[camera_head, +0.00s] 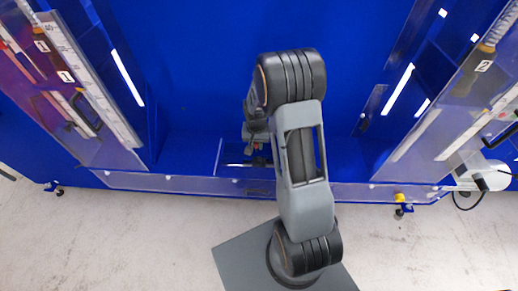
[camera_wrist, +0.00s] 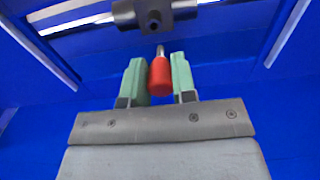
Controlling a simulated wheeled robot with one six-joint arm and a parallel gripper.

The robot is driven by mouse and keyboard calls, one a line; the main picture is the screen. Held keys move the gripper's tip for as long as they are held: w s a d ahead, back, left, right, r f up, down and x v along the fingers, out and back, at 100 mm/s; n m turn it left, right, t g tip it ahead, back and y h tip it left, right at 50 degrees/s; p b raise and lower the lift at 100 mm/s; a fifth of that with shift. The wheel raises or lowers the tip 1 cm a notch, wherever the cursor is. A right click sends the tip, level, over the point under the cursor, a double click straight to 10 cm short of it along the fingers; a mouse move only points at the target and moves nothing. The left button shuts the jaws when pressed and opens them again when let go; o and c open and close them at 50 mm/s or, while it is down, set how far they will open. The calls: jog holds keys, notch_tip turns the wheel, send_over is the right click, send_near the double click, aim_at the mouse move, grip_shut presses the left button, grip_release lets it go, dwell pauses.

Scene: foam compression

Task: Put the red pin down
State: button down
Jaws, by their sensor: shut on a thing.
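The red pin (camera_wrist: 160,79) shows in the wrist view, with a red handle and a metal tip pointing away from me. My gripper (camera_wrist: 159,75) has its two green fingers on either side of the red handle and is shut on it. The metal tip is near a dark block with a round hole on a grey bar; I cannot tell whether it touches. In the head view my gripper (camera_head: 258,150) hangs in front of the blue rig, and the pin is not clearly visible there.
The dark block (camera_wrist: 154,14) sits on a horizontal bar ahead of the pin. A blue rig (camera_head: 190,60) fills the back, with a ruler panel (camera_head: 85,75) at left and station 2 (camera_head: 470,80) at right. A low clear panel (camera_head: 150,183) runs along its front edge.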

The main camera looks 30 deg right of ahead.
jog(key=shift+d+f, duration=0.3)
jog(key=shift+f, duration=0.05)
jog(key=f, duration=0.3)
jog(key=shift+s+d+f, duration=0.1)
jog(key=shift+d+f, duration=0.1)
jog(key=shift+f, duration=0.1)
jog(key=shift+f, duration=0.1)
jog(key=shift+f+b, duration=0.4)
jog(key=shift+f, duration=0.1)
jog(key=c, duration=0.9)
grip_release()
